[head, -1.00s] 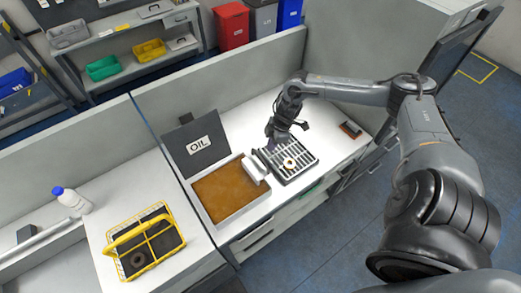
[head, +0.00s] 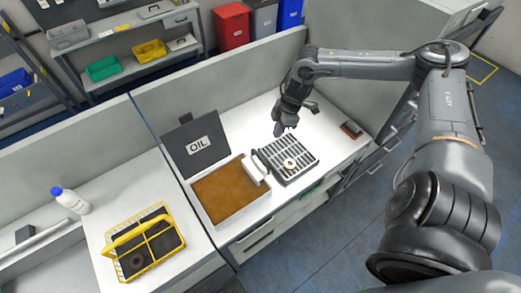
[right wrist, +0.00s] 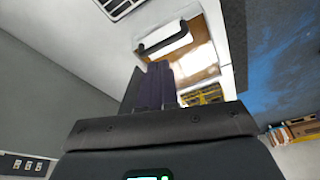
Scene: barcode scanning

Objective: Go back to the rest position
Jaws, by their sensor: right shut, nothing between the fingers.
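My right gripper (head: 281,130) is shut and empty. It hangs above the white worktop, just behind the far edge of a dark slotted rack (head: 272,160). In the right wrist view its closed dark fingers (right wrist: 155,86) show side by side with nothing between them. My left gripper is not in view.
An oil tray (head: 222,216) with brown oil and a raised lid marked OIL (head: 181,157) stands left of the rack. A yellow basket (head: 115,268) and a white bottle (head: 72,202) stand further left. A partition (head: 222,85) runs behind the worktop.

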